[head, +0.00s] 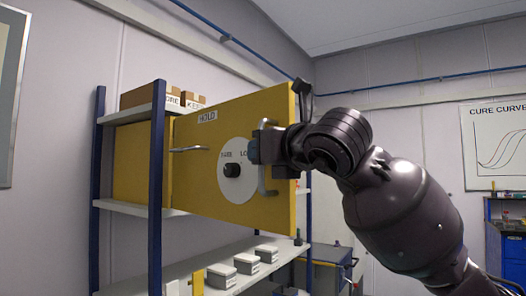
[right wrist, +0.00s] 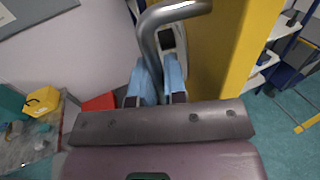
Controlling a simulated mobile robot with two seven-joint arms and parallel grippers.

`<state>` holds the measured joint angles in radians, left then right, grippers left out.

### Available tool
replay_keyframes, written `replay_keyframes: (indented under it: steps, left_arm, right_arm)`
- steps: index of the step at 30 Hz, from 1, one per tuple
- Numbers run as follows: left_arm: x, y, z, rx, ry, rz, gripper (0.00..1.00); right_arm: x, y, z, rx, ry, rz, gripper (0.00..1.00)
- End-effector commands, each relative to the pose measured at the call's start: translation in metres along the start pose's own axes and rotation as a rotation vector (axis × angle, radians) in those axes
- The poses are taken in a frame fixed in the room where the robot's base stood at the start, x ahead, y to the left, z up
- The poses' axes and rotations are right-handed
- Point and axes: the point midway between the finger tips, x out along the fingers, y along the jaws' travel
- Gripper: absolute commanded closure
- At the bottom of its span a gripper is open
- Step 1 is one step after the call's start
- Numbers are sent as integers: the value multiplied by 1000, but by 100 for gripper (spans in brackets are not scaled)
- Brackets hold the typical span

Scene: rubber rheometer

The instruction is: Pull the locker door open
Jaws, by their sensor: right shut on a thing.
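The yellow locker door (head: 225,115) fills the middle of the head view. It carries a HOLD label, a white disc with a black knob (head: 232,170), and a metal bar handle (head: 264,180) near its right edge. My right gripper (head: 258,148) reaches in from the right and is shut on this handle. In the right wrist view the blue fingers (right wrist: 160,78) close around the grey curved handle (right wrist: 148,38), with the yellow door (right wrist: 225,50) beside it. The gripper hides part of the disc's lettering and the handle's middle. My left gripper is not in view.
A shelf unit with blue posts (head: 157,190) stands at the left, bearing cardboard boxes (head: 142,96) on top and several grey-white boxes (head: 246,263) below. A smaller bar (head: 188,149) sticks out at the door's left. A blue cabinet stands at the far right.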

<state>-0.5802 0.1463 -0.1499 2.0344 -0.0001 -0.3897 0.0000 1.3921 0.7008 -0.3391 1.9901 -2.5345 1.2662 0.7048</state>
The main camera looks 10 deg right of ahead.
Motion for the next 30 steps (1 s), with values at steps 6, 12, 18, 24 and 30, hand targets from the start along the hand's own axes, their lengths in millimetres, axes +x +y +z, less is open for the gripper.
replay_keyframes:
  steps: [6,12,18,24,30]
  left_arm:
    - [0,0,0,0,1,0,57]
    - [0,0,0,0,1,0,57]
    - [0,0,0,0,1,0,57]
    - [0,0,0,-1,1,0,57]
    - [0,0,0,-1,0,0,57]
  right_arm:
    - [0,0,1,-3,-2,-1,100]
    - [0,0,1,-2,-2,-1,66]
    - [0,0,0,-1,-1,0,63]
    - [-6,0,0,-1,-2,1,63]
    - [-35,0,0,-1,-3,0,63]
